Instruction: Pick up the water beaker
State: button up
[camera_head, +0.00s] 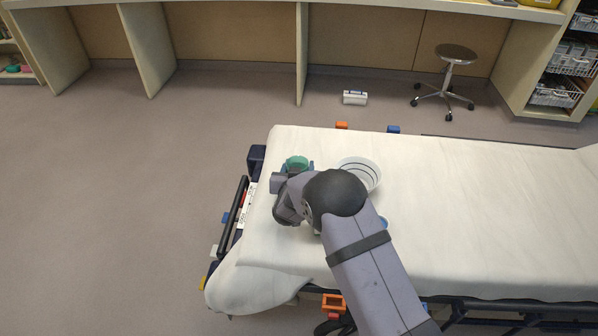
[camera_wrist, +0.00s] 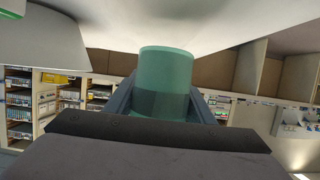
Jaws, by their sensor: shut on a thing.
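The water beaker is a green, see-through cup (camera_head: 297,161), near the left end of the white-sheeted stretcher (camera_head: 480,200). In the wrist view the beaker (camera_wrist: 165,75) fills the gap between the two dark fingers and shows a darker lower band. My gripper (camera_head: 293,171) is shut on it; the gripper also shows in the wrist view (camera_wrist: 163,98). The beaker's base is hidden, so I cannot tell whether it touches the sheet.
A white bowl with dark rings (camera_head: 361,171) stands just right of my gripper, partly behind my arm. A small blue thing (camera_head: 383,222) is mostly hidden by my arm. The sheet is clear to the right. A stool (camera_head: 455,58) stands on the floor beyond.

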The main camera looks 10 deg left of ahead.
notch_tip(320, 180, up, 6)
jog(key=shift+r, duration=0.15)
dwell(0.6)
jog(key=shift+w, duration=0.1)
